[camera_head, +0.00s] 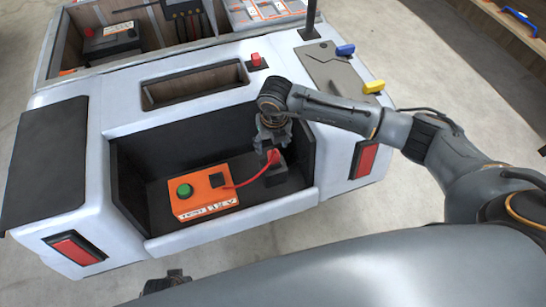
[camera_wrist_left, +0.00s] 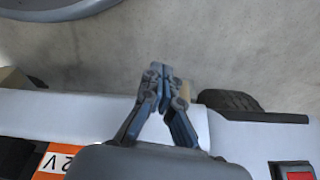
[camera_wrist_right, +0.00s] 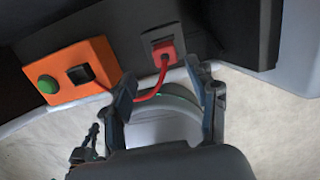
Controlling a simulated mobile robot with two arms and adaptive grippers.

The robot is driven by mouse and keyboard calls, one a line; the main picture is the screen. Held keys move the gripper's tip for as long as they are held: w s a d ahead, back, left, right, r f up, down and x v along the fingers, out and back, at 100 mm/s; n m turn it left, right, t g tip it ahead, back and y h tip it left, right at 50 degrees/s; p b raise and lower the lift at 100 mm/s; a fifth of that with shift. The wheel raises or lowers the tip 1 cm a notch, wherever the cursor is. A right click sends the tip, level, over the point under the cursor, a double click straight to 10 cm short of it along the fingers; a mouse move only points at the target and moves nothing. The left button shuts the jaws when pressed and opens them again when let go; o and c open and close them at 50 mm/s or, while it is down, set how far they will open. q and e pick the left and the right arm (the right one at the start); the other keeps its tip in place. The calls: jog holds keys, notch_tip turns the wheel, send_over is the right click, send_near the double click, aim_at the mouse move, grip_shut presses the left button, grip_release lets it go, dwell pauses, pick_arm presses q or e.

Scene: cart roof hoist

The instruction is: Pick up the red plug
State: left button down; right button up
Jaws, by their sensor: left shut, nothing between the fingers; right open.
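The red plug (camera_head: 274,157) sits on a dark grey socket block (camera_head: 275,178) in the cart's open bay. In the right wrist view the plug (camera_wrist_right: 163,54) stands in the socket plate, with a red cable running to the orange test box (camera_head: 205,194). My right gripper (camera_head: 268,146) is over the plug, partly covering it in the head view. Its fingers (camera_wrist_right: 165,84) are open, with the plug seen beyond the gap between the tips and nothing held. My left gripper (camera_wrist_left: 160,76) is shut and empty, outside the cart's near side.
The orange box has a green button (camera_head: 184,190) and a black socket. The dark bay walls (camera_head: 303,150) stand close around the plug. Above are an empty recess (camera_head: 190,86), a red switch (camera_head: 256,60), and blue (camera_head: 345,50) and yellow (camera_head: 374,86) handles.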

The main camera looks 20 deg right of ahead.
aim_at(274, 153)
jog(key=f, duration=0.3)
jog(key=shift+w, duration=0.2)
jog(key=f, duration=0.3)
jog(key=f+b, duration=0.1)
jog(key=shift+w+d+f, duration=0.15)
jog(key=shift+d, duration=0.25)
jog(key=shift+f, duration=0.4)
pick_arm(q)
jog(key=r, duration=0.1)
jog(key=w+r, duration=0.1)
jog(key=r, duration=0.2)
jog(key=shift+w+d+r, duration=0.15)
jog(key=shift+w+r, duration=0.2)
jog(key=shift+w, duration=0.05)
pick_arm(e)
grip_shut()
